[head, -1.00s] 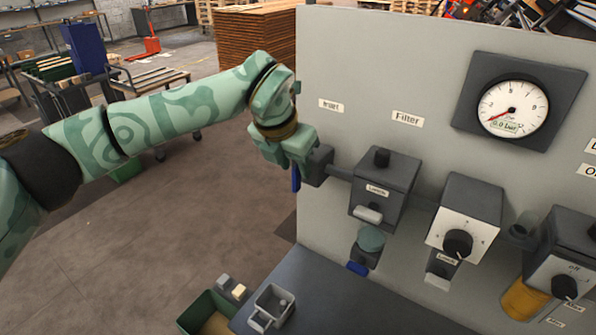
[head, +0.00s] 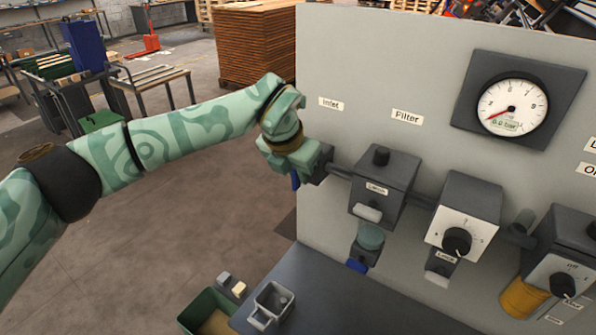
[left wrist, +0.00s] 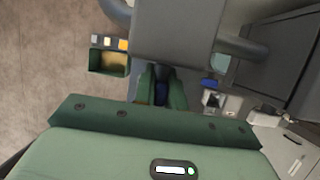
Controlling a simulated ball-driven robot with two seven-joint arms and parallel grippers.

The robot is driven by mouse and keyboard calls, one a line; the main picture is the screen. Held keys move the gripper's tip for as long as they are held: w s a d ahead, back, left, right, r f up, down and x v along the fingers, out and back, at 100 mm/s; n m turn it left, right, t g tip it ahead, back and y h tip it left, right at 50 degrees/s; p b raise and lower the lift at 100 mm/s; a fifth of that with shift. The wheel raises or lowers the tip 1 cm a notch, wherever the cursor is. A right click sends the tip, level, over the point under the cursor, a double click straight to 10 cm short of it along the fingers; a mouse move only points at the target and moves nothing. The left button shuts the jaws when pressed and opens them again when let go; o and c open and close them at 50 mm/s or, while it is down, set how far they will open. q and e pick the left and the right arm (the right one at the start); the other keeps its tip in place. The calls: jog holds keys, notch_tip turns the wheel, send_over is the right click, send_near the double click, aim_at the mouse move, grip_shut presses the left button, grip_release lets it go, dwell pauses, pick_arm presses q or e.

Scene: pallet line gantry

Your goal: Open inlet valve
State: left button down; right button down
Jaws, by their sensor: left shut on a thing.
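The inlet valve (head: 319,165) is a dark grey block at the left edge of the upright panel, below the "Inlet" label (head: 331,104). Its blue handle (head: 295,181) shows partly beneath my left gripper (head: 299,164). In the left wrist view the blue handle (left wrist: 160,92) sits between the two green fingers of my left gripper (left wrist: 161,90), under the grey valve body (left wrist: 178,35). The left gripper is shut on the handle. The fingers hide much of the handle, so its exact angle is hard to tell. My right gripper is not in view.
A filter unit (head: 385,185), a regulator (head: 466,216) and a round gauge (head: 512,106) reading 0.0 bar are on the panel (head: 400,60). A green bin (head: 207,314) and a grey cup-like holder (head: 272,306) are below. Open floor lies left of the panel.

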pick_arm(q)
jog(key=shift+y, duration=0.3)
jog(key=shift+d+m+t+y+b, duration=0.15)
jog(key=shift+m+t+y+b, duration=0.15)
jog(key=shift+t+y+b, duration=0.3)
jog(key=shift+s+d+f+m+t+y+b, duration=0.1)
jog(key=shift+m+t+y+b, duration=0.3)
jog(key=shift+t+y+b, duration=1.1)
jog(key=shift+g+y, duration=0.3)
jog(key=c, duration=1.5)
grip_release()
jog(key=shift+o, duration=0.2)
jog(key=v, duration=1.6)
jog(key=shift+s, duration=0.25)
